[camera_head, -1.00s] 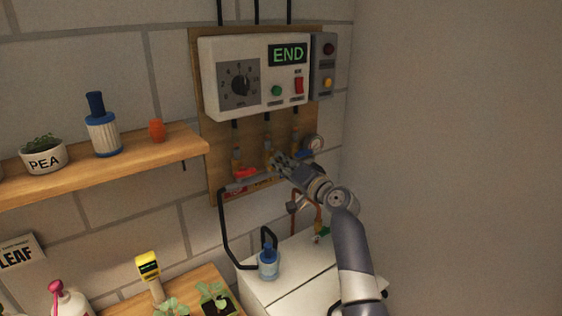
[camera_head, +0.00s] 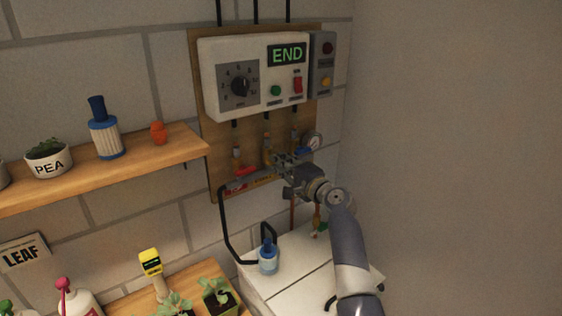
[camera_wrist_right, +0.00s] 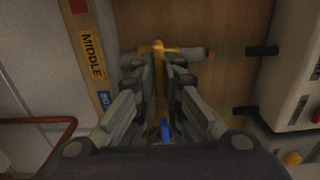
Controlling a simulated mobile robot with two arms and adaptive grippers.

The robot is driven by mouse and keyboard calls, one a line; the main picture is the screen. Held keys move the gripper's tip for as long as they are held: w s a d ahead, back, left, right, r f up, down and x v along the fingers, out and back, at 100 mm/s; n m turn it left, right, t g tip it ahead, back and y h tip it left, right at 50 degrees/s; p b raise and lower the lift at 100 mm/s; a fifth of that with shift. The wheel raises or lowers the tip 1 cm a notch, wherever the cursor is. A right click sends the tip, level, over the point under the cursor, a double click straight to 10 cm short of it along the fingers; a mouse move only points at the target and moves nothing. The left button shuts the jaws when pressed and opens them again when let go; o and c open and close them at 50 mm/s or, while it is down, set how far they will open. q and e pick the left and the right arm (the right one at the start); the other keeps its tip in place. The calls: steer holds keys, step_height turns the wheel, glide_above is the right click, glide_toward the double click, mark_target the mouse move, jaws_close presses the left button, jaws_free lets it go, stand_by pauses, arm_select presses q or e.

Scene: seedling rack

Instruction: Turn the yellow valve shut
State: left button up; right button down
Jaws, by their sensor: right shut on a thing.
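The yellow valve (camera_wrist_right: 158,47) shows in the right wrist view as a yellow handle on a pipe that runs across the wooden board. The fingertips of my right gripper (camera_wrist_right: 160,66) are closed around its near part, and the fingers hide some of it. In the head view my right gripper (camera_head: 284,165) is at the pipes under the control box and covers most of the yellow valve. My left gripper is not in view.
The control box (camera_head: 255,78) above reads END. A shelf (camera_head: 110,165) with pots stands left.

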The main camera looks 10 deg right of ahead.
steer(key=shift+f, duration=0.15)
steer(key=c, duration=1.7)
jaws_free()
steer(key=v, duration=1.2)
